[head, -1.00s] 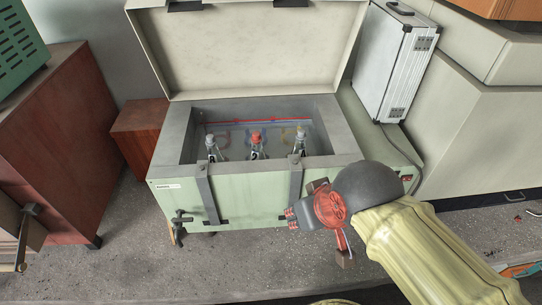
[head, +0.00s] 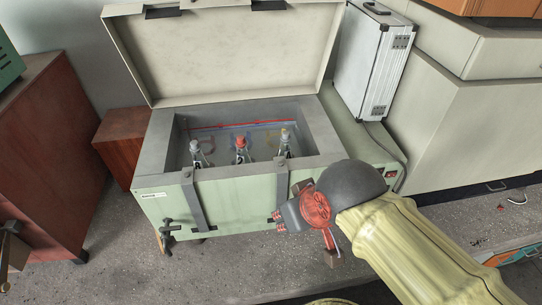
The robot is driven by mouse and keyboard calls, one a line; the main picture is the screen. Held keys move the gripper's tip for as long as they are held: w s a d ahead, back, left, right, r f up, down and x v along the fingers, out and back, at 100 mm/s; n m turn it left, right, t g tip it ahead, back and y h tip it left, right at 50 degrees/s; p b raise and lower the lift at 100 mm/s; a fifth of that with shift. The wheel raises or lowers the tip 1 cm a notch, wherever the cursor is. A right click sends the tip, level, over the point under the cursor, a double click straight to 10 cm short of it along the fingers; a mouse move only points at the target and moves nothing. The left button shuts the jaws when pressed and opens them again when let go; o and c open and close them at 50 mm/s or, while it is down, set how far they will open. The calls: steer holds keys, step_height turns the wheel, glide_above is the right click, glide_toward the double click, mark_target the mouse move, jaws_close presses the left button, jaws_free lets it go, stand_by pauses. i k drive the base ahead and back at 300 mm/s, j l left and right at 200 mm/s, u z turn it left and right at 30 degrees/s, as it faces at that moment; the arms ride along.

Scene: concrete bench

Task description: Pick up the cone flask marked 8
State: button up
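Three small cone flasks stand in a row inside the open chest: one with a pale grey stopper (head: 196,153) at left, one with a red stopper (head: 241,149) in the middle, one with a pale yellowish stopper (head: 285,143) at right. Dark marks show on them, but I cannot read which is 8. The chest's front wall hides their lower parts. My gripper (head: 318,222) is outside the chest, in front of its right front side. Its two brown finger pads stand well apart, and I see nothing held between them.
The pale green chest (head: 235,205) has a thick grey rim, front straps and a raised lid (head: 220,55) behind. A silver case (head: 375,65) stands at its right. Reddish-brown cabinets (head: 55,160) stand at left. The concrete in front is mostly clear.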

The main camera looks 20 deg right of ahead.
mark_target(199, 161)
steer(key=j, duration=1.6)
steer(key=k+u, duration=0.05)
steer(key=k, duration=0.05)
